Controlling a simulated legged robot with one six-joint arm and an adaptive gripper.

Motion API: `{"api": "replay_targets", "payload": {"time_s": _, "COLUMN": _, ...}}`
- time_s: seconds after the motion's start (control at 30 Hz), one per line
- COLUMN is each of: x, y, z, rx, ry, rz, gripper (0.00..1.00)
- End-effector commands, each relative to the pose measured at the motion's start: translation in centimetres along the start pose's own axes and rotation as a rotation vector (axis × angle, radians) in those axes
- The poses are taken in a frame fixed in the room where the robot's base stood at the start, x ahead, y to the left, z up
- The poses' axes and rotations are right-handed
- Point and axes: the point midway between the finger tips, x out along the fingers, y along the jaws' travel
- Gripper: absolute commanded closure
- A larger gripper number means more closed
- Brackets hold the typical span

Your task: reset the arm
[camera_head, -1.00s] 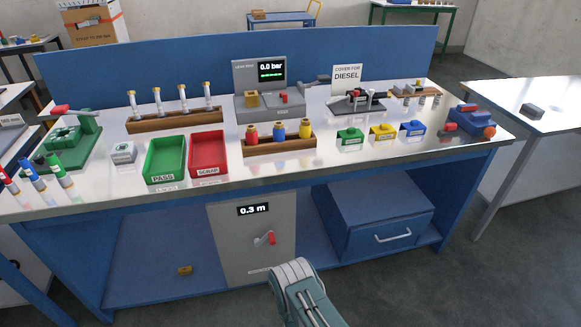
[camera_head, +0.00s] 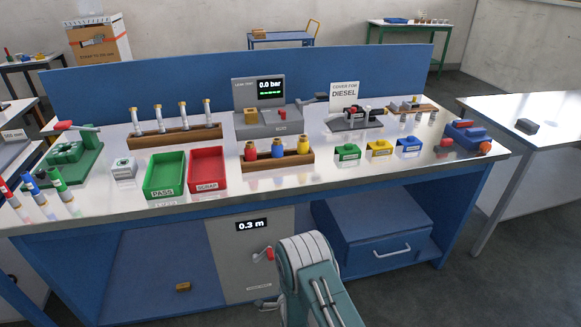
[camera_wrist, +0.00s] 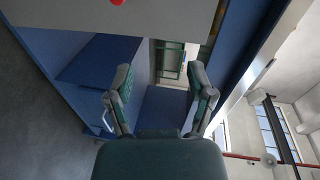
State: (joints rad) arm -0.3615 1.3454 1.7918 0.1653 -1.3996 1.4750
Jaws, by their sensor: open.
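My arm (camera_head: 312,275) shows in the head view at the bottom, right of centre, in front of the bench's lower cabinet. No finger visibly touches anything.
The workbench (camera_head: 330,180) carries a green tray (camera_head: 165,192), a red tray (camera_head: 207,186), a test unit reading 0.0 bar (camera_head: 267,118) and several small parts. Below are a grey panel with a red-handled crank (camera_head: 265,254) and a blue drawer (camera_head: 375,235). Floor is clear at right.

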Motion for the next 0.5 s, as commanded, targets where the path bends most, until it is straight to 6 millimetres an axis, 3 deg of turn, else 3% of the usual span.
{"api": "replay_targets", "payload": {"time_s": 0.03, "x": 0.8, "y": -2.3, "z": -0.5, "rx": -0.026, "ry": 0.003, "rz": 0.013, "gripper": 0.31}}
{"api": "replay_targets", "payload": {"time_s": 0.2, "x": 2.1, "y": -8.1, "z": -2.2, "rx": -0.131, "ry": -0.001, "rz": 0.091, "gripper": 0.31}}
{"api": "replay_targets", "payload": {"time_s": 0.5, "x": 1.1, "y": -17.8, "z": -5.5, "rx": -0.320, "ry": -0.035, "rz": 0.225, "gripper": 0.31}}
